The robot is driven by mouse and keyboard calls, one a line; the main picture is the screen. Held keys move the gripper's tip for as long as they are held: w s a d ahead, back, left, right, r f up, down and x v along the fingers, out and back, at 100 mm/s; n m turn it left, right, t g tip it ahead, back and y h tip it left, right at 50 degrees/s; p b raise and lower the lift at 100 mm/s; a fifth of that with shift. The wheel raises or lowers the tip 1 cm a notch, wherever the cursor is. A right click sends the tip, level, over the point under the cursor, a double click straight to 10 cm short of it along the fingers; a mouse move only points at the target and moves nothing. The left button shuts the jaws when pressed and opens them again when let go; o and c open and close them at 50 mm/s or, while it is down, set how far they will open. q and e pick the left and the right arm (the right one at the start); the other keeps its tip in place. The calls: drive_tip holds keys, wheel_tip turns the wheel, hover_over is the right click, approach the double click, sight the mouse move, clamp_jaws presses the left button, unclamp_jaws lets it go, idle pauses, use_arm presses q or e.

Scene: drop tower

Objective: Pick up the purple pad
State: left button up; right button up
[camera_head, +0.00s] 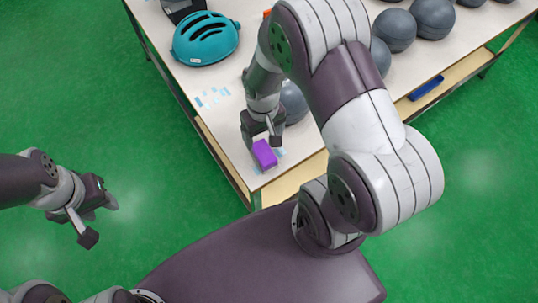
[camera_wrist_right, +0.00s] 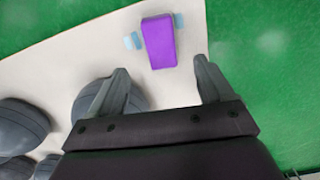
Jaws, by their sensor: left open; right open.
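The purple pad (camera_head: 264,154) is a small block lying on the white table near its front corner. In the right wrist view the purple pad (camera_wrist_right: 158,42) lies just beyond the fingertips, roughly in line with the gap between them. My right gripper (camera_head: 262,136) is open and empty, close to the pad on its far side in the head view. The right wrist view shows its two fingers apart (camera_wrist_right: 162,75). My left gripper (camera_head: 100,219) is open and empty over the green floor, left of the table.
The white table (camera_head: 190,84) carries a teal helmet (camera_head: 205,38) at its far left. Several dark grey balls (camera_head: 395,30) stand at the right, and one ball (camera_head: 293,102) is beside my right gripper. Light blue marks (camera_head: 212,97) lie on the tabletop. A blue tray (camera_head: 426,88) sits on a lower shelf.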

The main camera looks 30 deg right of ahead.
sight(264, 152)
wheel_tip(264, 152, down, 10)
drive_tip(key=shift+w+a+f, duration=0.1)
drive_tip(key=shift+w, duration=0.05)
drive_tip(key=c, duration=1.1)
